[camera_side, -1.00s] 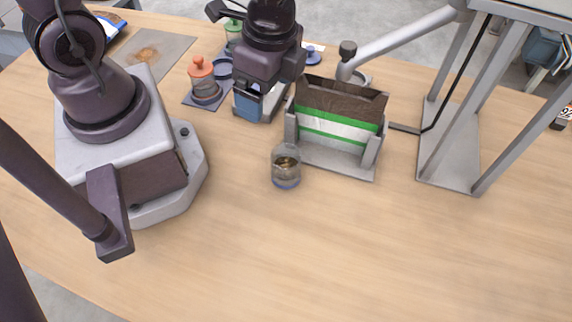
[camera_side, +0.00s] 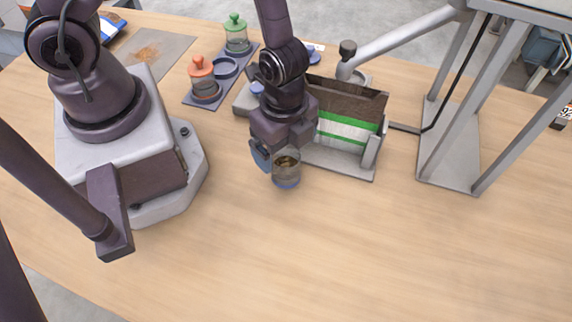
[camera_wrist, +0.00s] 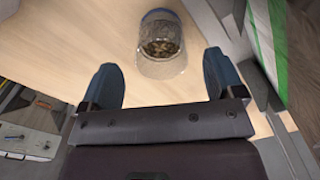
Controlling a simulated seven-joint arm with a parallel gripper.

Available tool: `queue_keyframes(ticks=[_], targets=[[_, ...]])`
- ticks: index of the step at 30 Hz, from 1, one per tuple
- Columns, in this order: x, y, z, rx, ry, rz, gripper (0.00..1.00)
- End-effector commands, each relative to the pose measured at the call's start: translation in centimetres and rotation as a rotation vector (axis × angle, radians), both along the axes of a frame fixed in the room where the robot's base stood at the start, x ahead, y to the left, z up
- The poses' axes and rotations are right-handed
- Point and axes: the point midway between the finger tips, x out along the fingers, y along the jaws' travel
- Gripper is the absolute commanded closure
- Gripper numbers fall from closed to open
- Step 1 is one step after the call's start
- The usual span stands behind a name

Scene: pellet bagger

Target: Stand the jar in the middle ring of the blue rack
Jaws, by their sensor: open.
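The jar (camera_side: 287,172) is clear, with dark pellets inside and a blue band at its base. It stands on the table in front of the bag stand. My gripper (camera_side: 272,160) is right beside it. In the wrist view the jar (camera_wrist: 161,45) lies ahead of my gripper (camera_wrist: 162,82), which is open with its blue fingers apart and nothing between them. The blue rack (camera_side: 241,59) lies at the back, with an orange-lidded jar (camera_side: 204,82) in its near ring and a green-lidded jar (camera_side: 236,35) in its far ring. The middle ring (camera_side: 224,68) is empty.
A grey stand holding a brown, green and white bag (camera_side: 345,125) is close to the right of my gripper. A grey metal frame (camera_side: 450,160) stands farther right. The front of the table (camera_side: 330,250) is clear.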

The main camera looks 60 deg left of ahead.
Motion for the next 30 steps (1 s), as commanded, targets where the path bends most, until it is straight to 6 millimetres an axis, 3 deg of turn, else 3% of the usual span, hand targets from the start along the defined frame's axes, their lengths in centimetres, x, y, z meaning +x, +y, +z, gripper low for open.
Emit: queue_keyframes(ticks=[7,17,25,27,30], targets=[[0.1,-0.3,-3.2,0.001,0.002,-0.003,0.13],[0.2,-0.3,-3.8,0.000,0.000,0.001,0.13],[0.2,-0.3,-3.7,0.000,0.000,0.001,0.72],[0.2,-0.3,-3.7,0.000,-0.001,0.001,0.79],[0.2,-0.3,-3.7,0.000,-0.001,0.001,0.79]])
